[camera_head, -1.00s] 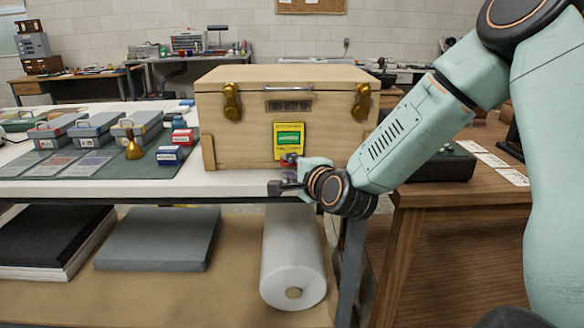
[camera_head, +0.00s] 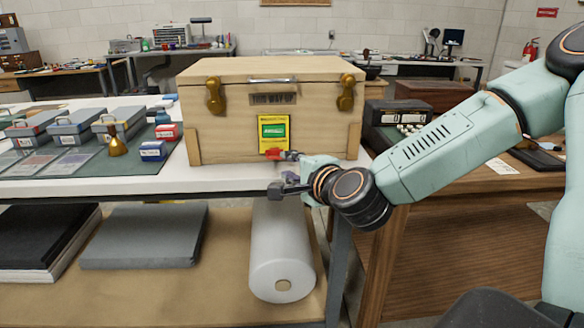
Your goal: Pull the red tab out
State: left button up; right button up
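The red tab (camera_head: 273,154) sticks out at the lower front of the wooden crate (camera_head: 220,139), just under a yellow label with a green panel (camera_head: 273,131). My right gripper (camera_head: 284,173) is in front of the crate near the table's front edge, reaching in from the right. Its two fingers are spread apart with nothing visible between them. The upper fingertip overlaps the right end of the tab in the picture; I cannot tell whether they touch. My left gripper is not in view.
The crate stands on a white table (camera_head: 232,180) with brass latches closed at its front. Grey boxes (camera_head: 70,128), a brass bell (camera_head: 117,146) and small blue and red boxes stand to the left. A wooden desk (camera_head: 450,190) is at the right. A white roll (camera_head: 280,250) lies below.

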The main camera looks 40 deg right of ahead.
jog(key=shift+s+a, duration=0.15)
jog(key=shift+s, duration=0.2)
dwell(0.5)
jog(key=s+a+f+n+g+y, duration=0.2)
jog(key=s+a+f+n+g, duration=0.25)
jog(key=f+n, duration=0.4)
jog(key=s+a+f+n+g+y, duration=0.1)
jog(key=s+a+f+n+g, duration=0.35)
jog(key=f, duration=0.65)
jog(key=s+a+f+n+g, duration=0.1)
jog(key=s+f+n+g, duration=0.2)
jog(key=s+f, duration=0.5)
jog(key=s+a+f+n+g, duration=0.2)
jog(key=s+f, duration=0.5)
jog(key=s, duration=0.9)
jog(key=shift+a+f+n+g+h, duration=0.35)
jog(key=shift+n+g, duration=0.25)
jog(key=shift+n, duration=0.4)
